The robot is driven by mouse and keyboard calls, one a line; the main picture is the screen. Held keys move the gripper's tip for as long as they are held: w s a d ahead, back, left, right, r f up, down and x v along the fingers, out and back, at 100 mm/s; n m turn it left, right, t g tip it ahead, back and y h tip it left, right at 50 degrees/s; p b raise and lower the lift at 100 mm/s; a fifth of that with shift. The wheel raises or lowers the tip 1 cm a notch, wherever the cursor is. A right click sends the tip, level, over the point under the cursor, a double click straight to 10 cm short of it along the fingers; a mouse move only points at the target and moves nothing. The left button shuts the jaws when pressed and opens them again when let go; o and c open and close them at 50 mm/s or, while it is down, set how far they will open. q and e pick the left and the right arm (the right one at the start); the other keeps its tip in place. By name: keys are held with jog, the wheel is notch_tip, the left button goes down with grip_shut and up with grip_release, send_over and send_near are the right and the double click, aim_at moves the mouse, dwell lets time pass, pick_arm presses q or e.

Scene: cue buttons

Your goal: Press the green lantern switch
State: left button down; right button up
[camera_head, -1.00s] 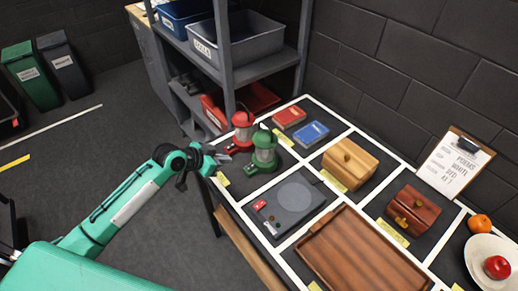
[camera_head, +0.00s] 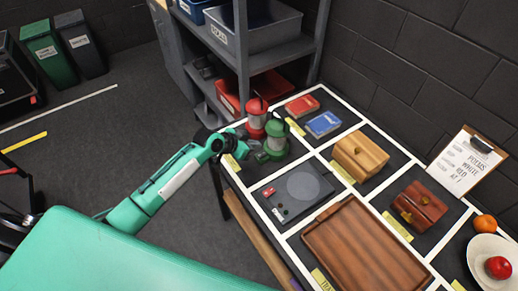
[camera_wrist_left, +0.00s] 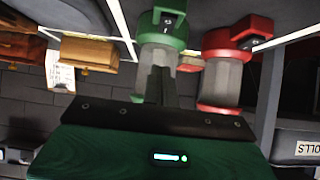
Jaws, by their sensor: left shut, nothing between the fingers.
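The green lantern (camera_head: 276,140) stands upright near the table's left edge, beside the red lantern (camera_head: 256,116). In the left wrist view, which is upside down, the green lantern (camera_wrist_left: 176,44) shows a black switch (camera_wrist_left: 168,19) on its green base, at the top of the picture. My left gripper (camera_head: 246,150) is shut and empty, just left of the green lantern's base. In the wrist view its closed fingers (camera_wrist_left: 162,86) overlap the lantern's clear body; I cannot tell whether they touch it. The red lantern (camera_wrist_left: 222,78) is to the right there. My right gripper is not in view.
Behind the lanterns lie a red book (camera_head: 302,106) and a blue book (camera_head: 323,124). A grey device (camera_head: 296,188) and a wooden tray (camera_head: 365,245) are nearer. A metal shelf (camera_head: 272,62) with bins rises close behind the lanterns.

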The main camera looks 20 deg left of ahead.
aim_at(266, 152)
pick_arm(q)
jog(key=f, duration=0.1)
jog(key=w+d+f, duration=0.1)
jog(key=f+p, duration=0.1)
jog(key=f, duration=0.1)
jog(key=shift+w+d, duration=0.15)
jog(key=shift+w, duration=0.15)
jog(key=shift+f, duration=0.65)
jog(key=shift+w+d+r+p, duration=0.1)
jog(key=shift+p, duration=0.45)
jog(key=shift+f+g, duration=0.25)
jog(key=shift+g, duration=0.05)
jog(key=shift+w+d, duration=0.1)
